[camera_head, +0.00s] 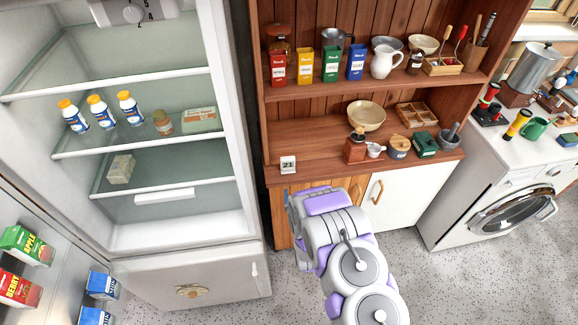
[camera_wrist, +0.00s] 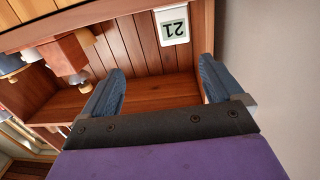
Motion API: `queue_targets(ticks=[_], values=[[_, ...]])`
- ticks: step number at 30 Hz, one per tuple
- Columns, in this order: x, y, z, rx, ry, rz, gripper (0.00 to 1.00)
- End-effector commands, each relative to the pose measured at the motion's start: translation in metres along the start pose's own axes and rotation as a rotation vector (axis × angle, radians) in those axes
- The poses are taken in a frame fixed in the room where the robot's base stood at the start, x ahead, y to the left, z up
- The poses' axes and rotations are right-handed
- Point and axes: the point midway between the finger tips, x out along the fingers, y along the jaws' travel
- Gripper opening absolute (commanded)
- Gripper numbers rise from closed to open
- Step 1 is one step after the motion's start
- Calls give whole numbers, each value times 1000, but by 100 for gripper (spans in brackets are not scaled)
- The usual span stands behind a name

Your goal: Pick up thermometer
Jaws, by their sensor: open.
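A small white block with a dark "21" on its face, the likely thermometer (camera_head: 288,165), stands at the front left corner of the cabinet's counter. In the wrist view the same thermometer (camera_wrist: 171,26) appears upside down, beyond the fingertips. My gripper (camera_wrist: 162,68) is open, its two blue fingers spread wide with nothing between them. The thermometer lies ahead of the gap between the fingers and apart from them. In the head view my arm reaches up from the bottom, and its hand is just below and in front of the counter edge; the fingers are mostly hidden there.
The wooden cabinet (camera_head: 300,138) holds a bowl (camera_head: 366,115), a grinder (camera_head: 355,148) and a wooden tray (camera_head: 415,114) to the right of the thermometer. An open fridge (camera_head: 140,240) stands close on the left. The counter behind the thermometer is clear.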

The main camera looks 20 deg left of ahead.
Motion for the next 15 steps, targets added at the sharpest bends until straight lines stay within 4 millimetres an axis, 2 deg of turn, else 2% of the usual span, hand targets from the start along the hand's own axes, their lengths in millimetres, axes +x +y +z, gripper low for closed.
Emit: queue_targets(ticks=[3,7,15], values=[[-6,-13,12,-10,33,-19,94],[-2,-18,14,-13,50,-24,94],[42,-15,10,-8,54,-22,94]])
